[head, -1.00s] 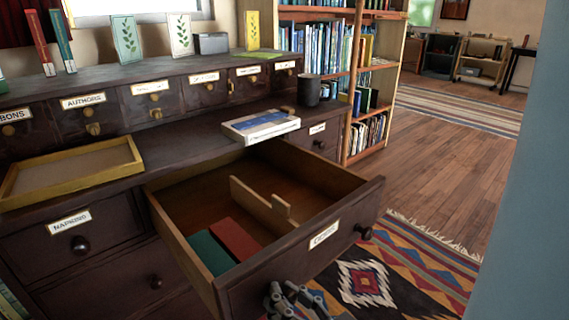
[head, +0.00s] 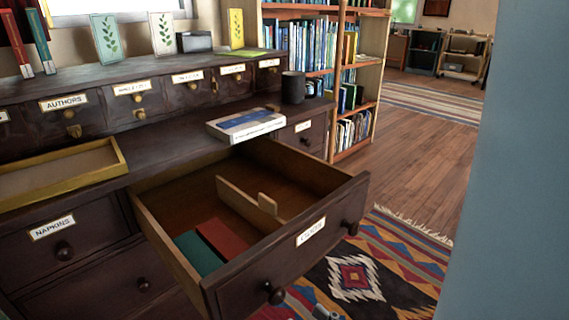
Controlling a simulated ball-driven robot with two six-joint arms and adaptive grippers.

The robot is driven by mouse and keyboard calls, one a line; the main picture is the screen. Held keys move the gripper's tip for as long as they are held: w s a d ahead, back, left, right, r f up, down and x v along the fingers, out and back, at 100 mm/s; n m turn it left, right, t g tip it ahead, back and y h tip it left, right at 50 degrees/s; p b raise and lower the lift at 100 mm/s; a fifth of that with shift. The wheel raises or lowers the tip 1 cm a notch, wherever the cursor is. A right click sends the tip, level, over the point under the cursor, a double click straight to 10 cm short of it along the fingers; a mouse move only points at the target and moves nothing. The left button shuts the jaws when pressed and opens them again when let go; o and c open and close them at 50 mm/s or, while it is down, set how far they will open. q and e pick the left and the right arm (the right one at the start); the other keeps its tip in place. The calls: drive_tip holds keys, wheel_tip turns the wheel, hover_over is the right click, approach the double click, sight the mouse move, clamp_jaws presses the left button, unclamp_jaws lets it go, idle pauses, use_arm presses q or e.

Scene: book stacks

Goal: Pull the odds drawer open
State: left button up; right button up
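The drawer (head: 300,236) in the middle of the dark wooden desk stands well open. Its front has two dark round knobs and a white label too blurred to read surely. Inside are a wooden divider (head: 240,205), a teal item (head: 199,253) and a dark red item (head: 222,238) lying side by side. A small grey piece of what looks like my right gripper (head: 324,313) shows at the bottom edge, below and right of the near knob (head: 274,294) and apart from it. Its fingers are mostly cut off. My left gripper is out of view.
A yellow-rimmed tray (head: 122,160), a white-and-blue book (head: 246,125) and a dark mug (head: 293,87) are on the desktop. A closed NAPKINS drawer (head: 66,250) is at left. A patterned rug (head: 352,278) covers the floor at right; a blue-grey surface (head: 515,200) fills the right edge.

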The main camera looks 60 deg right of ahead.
drive_tip(key=shift+v, duration=2.1)
